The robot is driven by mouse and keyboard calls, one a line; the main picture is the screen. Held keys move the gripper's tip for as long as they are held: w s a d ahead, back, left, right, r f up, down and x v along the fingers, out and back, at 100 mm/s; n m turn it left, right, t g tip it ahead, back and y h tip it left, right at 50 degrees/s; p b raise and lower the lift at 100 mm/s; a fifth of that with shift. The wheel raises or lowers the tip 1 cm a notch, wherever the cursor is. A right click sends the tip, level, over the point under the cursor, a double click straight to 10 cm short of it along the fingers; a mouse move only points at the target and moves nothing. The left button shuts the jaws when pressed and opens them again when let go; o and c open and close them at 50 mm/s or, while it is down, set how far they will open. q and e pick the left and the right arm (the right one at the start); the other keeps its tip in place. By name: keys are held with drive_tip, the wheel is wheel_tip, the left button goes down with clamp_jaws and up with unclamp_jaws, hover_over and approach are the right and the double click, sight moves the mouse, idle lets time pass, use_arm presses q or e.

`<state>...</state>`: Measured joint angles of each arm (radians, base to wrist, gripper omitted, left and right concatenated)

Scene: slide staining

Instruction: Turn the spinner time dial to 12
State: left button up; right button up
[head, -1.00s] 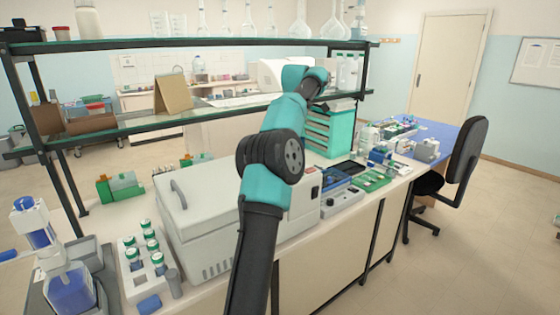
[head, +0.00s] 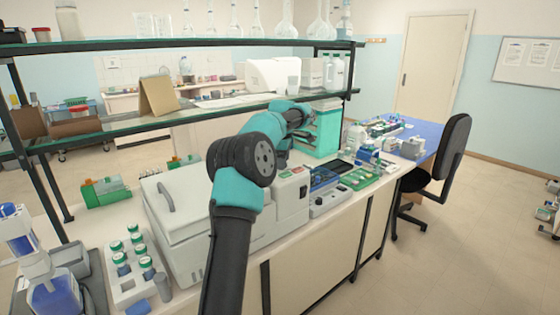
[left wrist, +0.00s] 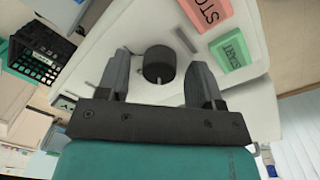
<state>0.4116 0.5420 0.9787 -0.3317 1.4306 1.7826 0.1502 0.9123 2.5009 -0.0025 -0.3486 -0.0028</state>
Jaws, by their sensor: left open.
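The spinner is the white machine (head: 182,222) with a lid and handle on the bench in the head view. Its dial, a round black knob (left wrist: 158,62), shows in the left wrist view on a white panel. A red STOP button (left wrist: 206,10) and a green START button (left wrist: 233,50) are beside it. My left gripper (left wrist: 161,72) is open, one finger on each side of the knob, with gaps visible on both sides. In the head view my left arm covers part of the spinner, and the dial and fingertips cannot be made out. My right gripper is not in view.
A white rack (head: 128,278) with several green-capped bottles stands left of the spinner. Blue and green trays (head: 359,179) lie to its right, near a teal drawer cabinet (head: 322,136). A shelf (head: 150,126) runs behind. A black chair (head: 446,150) is at the right.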

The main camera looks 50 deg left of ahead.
use_arm(q)
drive_tip(key=c, duration=0.9)
drive_tip(key=shift+m, duration=0.5)
drive_tip(key=m, duration=0.3)
drive_tip(key=shift+a+m, duration=0.1)
drive_tip(key=shift+m, duration=0.2)
drive_tip(key=m, duration=0.5)
drive_tip(key=shift+h, duration=0.3)
drive_tip(key=m, duration=0.5)
drive_tip(key=shift+m, duration=2.7)
